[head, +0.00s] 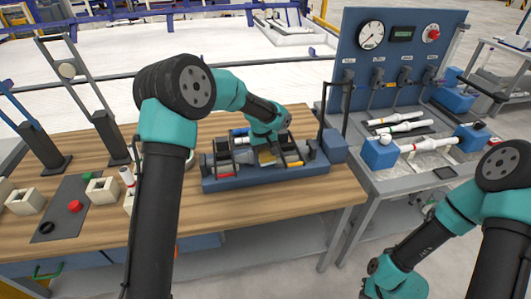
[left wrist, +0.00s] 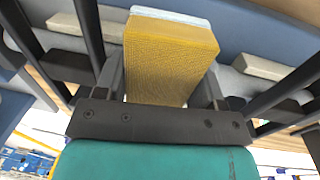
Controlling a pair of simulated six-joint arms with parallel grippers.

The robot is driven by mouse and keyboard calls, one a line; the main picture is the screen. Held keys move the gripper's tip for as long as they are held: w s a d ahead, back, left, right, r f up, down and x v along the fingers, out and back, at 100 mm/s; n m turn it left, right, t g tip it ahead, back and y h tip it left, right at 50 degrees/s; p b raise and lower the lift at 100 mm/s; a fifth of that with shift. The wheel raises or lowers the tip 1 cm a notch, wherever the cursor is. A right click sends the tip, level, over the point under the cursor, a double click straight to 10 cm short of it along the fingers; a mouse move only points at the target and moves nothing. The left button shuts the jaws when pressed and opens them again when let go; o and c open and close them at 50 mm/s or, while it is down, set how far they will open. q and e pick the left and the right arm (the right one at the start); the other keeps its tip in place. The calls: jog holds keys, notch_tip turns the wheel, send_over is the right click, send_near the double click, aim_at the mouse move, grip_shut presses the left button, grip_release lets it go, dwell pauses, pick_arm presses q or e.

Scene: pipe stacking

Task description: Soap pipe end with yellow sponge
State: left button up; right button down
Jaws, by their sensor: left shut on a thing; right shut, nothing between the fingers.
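My left gripper (head: 266,150) is shut on the yellow sponge (head: 267,157), low over the blue bench fixture (head: 265,181). The left wrist view shows the sponge (left wrist: 170,60) between the two dark fingers, with a pale blue-white layer at its far edge. Whether it touches anything is hidden. A white pipe (head: 428,144) lies between blue clamp blocks on the right bench. Two more white pipes (head: 396,118) (head: 405,127) lie behind it. Which pipe end is meant cannot be told. The right arm is at the lower right; its fingers are not in view.
A blue panel (head: 395,50) with gauges and valves stands behind the right bench. A gap separates the benches. The wooden bench's front strip is clear.

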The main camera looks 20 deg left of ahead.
pick_arm(q)
jog(key=shift+s, duration=0.15)
jog(key=shift+s+d+f, duration=0.1)
jog(key=shift+s+d, duration=0.3)
jog(key=shift+s, duration=0.25)
dwell(0.4)
jog(key=shift+w+a, duration=0.4)
jog(key=shift+w, duration=0.4)
jog(key=shift+s, duration=0.15)
jog(key=shift+s+d, duration=0.4)
jog(key=shift+s, duration=0.25)
jog(key=shift+w+a, duration=0.4)
jog(key=shift+w, duration=0.4)
jog(key=shift+s, duration=0.15)
